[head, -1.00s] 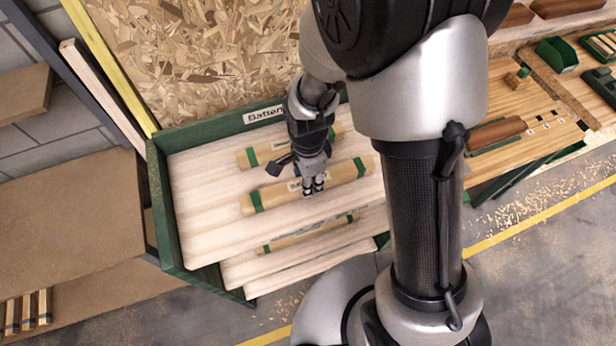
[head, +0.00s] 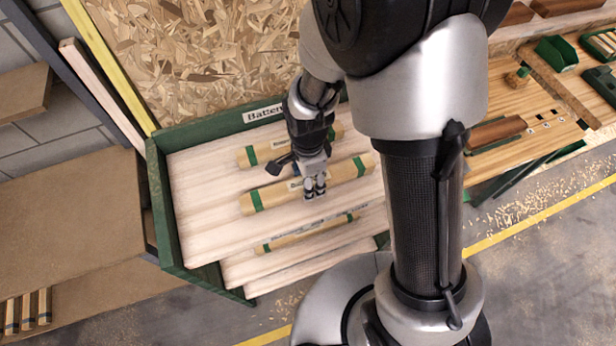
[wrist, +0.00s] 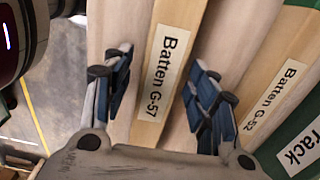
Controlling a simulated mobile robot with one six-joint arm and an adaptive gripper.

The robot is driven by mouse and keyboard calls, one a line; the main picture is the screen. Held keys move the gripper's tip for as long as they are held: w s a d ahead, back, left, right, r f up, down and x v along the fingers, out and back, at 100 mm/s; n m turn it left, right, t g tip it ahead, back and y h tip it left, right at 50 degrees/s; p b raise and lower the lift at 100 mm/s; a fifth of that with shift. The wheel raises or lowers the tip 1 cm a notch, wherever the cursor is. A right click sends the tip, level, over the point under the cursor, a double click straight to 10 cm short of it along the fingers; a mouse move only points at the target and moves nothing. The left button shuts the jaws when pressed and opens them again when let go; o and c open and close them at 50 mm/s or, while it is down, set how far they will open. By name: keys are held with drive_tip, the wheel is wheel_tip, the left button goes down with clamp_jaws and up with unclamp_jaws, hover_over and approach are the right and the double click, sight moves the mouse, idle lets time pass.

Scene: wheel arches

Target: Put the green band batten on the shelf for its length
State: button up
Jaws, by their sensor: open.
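Three tan battens with green bands lie on pale boards in a green-edged rack. The middle batten (head: 345,173) is under my gripper (head: 315,190). In the wrist view, a batten labelled "Batten G-57" (wrist: 165,65) lies between the spread fingers of my open gripper (wrist: 162,62), with gaps showing on both sides. A batten labelled "Batten G-52" (wrist: 273,95) lies to its right there. In the head view, the back batten (head: 265,150) is partly behind my arm, and a thinner front batten (head: 300,234) lies nearer the front.
The rack's green rim (head: 162,205) borders the boards. Brown shelf boards (head: 70,225) stand at the left, with several short banded battens (head: 28,310) on a lower level. A workbench (head: 510,100) with a green bin (head: 556,54) is at the right.

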wheel_tip(320, 180, up, 12)
drive_tip(key=r+p, duration=0.1)
drive_tip(key=p, duration=0.1)
drive_tip(key=s+d+r+n+t, duration=0.4)
drive_tip(key=s+d+r+n, duration=0.7)
drive_tip(key=s+r+n, duration=0.2)
wheel_tip(320, 180, up, 2)
drive_tip(key=shift+s+r+n+t, duration=0.15)
drive_tip(key=shift+s+n+t, duration=0.15)
drive_tip(key=shift+n, duration=0.6)
wheel_tip(320, 180, down, 17)
drive_tip(key=b, duration=1.7)
